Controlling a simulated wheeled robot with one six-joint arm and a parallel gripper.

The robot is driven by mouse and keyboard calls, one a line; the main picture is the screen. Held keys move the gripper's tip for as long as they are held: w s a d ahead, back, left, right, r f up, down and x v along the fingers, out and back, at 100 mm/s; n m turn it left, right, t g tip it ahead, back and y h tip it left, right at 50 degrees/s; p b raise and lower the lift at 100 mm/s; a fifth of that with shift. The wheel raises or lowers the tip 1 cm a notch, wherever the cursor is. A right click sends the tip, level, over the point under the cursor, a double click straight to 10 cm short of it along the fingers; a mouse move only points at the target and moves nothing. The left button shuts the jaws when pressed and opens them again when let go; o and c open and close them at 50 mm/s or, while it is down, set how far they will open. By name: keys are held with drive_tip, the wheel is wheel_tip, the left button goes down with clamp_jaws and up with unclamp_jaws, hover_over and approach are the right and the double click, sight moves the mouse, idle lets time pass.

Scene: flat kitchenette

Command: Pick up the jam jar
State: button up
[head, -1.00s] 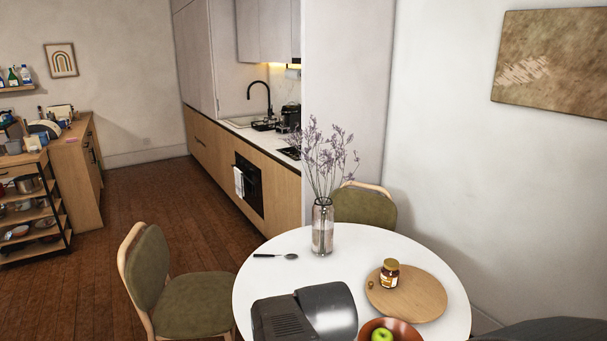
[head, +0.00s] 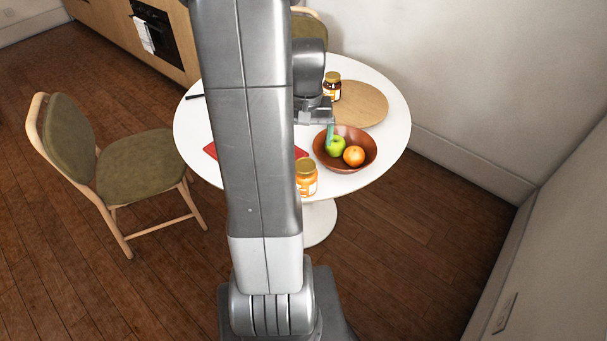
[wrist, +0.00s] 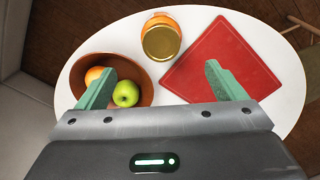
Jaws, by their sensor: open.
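Two jars stand on the white table. An orange-filled jar (head: 306,181) with a golden lid stands at the near edge, partly hidden by my arm in the head view. In the wrist view this jar (wrist: 161,40) appears beyond the fingertips, between their lines and apart from them. A darker-lidded jar with a pale label (head: 332,89) stands by the round wooden board. I cannot tell from the labels which one is jam. My gripper (wrist: 160,67) is open and empty, with green fingers. In the head view one finger shows above the bowl; the other is hidden.
A brown bowl (head: 369,160) holds a green apple (head: 336,147) and an orange (head: 354,156). A red board (wrist: 222,62) lies beside the golden-lidded jar. The wooden board (head: 362,105) is behind the bowl. A green chair (head: 145,160) stands left of the table.

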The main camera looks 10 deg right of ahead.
sight(305, 165)
wheel_tip(305, 165, down, 12)
drive_tip(key=shift+s+a+r, duration=0.1)
drive_tip(key=shift+r, duration=0.15)
idle(0.3)
drive_tip(key=c, duration=1.5)
